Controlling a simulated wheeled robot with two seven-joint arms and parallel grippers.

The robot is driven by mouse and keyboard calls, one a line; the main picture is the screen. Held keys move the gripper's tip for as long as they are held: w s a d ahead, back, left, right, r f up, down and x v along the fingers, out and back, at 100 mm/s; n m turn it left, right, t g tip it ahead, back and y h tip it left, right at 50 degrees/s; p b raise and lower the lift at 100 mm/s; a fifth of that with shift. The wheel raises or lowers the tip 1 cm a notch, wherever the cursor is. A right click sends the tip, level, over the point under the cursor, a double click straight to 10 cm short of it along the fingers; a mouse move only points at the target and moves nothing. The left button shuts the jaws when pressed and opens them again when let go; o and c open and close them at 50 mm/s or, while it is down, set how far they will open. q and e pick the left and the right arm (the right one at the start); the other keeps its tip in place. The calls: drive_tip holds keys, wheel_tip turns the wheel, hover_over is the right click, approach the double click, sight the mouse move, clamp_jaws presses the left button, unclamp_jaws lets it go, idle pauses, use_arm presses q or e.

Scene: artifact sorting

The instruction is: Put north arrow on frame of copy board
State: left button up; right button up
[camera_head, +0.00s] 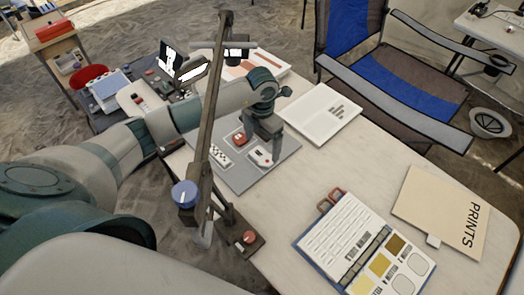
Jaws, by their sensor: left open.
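The copy board is a grey board (277,166) on the table, partly hidden by a dark post and my left arm. A small white piece with a dark mark and a red spot (260,157) lies on it; it looks like the north arrow, but the print is too small to be sure. My left gripper (268,138) is open, pointing down just above and behind the white piece. I cannot tell whether it touches anything. My right gripper is not in view.
A dark upright post with a blue knob (185,194) stands in front of the board. A colour-patch case (345,235) and a PRINTS folder (441,210) lie at front right. A blue folding chair (420,83) stands beyond the table.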

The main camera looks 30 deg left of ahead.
use_arm(q)
drive_tip(key=shift+r, duration=1.25)
